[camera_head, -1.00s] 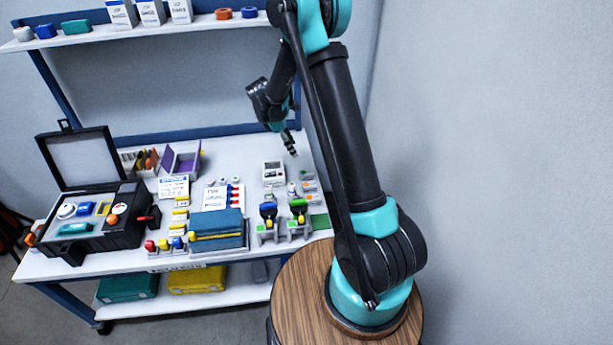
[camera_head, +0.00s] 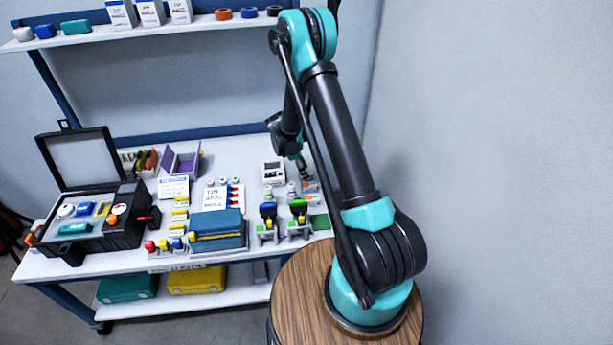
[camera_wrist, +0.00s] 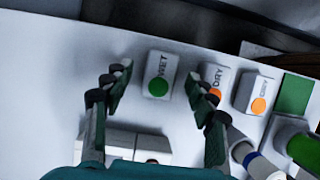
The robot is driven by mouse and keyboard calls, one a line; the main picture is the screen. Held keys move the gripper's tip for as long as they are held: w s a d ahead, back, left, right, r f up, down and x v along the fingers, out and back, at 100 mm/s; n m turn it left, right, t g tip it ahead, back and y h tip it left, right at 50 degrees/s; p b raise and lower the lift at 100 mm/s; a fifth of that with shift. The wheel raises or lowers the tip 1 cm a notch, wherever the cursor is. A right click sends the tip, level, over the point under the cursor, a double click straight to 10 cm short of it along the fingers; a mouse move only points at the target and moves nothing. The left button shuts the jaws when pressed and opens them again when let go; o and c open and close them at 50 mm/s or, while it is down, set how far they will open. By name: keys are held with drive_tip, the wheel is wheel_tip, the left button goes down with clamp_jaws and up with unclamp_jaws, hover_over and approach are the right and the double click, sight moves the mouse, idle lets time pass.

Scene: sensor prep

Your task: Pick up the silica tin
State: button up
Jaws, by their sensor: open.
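No label reading "silica" is legible, so I cannot tell which item is the silica tin. In the wrist view three small pale tins stand in a row: one marked WET with a green dot (camera_wrist: 158,76), a DRY one with an orange dot (camera_wrist: 211,80), and another orange-dotted one (camera_wrist: 256,93). My gripper (camera_wrist: 158,84) is open and empty, its fingers either side of the WET tin and apart from it. The right finger covers part of the middle tin's near side. In the head view my gripper (camera_head: 303,166) hangs over the row at the bench's right side.
A white device (camera_head: 273,172) stands left of the tins; its top shows in the wrist view (camera_wrist: 122,141). An open black case (camera_head: 122,228) is far left.

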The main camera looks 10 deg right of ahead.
drive_tip(key=shift+d+f, duration=0.1)
drive_tip(key=shift+f, duration=0.15)
drive_tip(key=shift+c, duration=0.6)
drive_tip(key=c, duration=1)
drive_tip(key=shift+r, duration=0.15)
drive_tip(key=shift+c, duration=0.2)
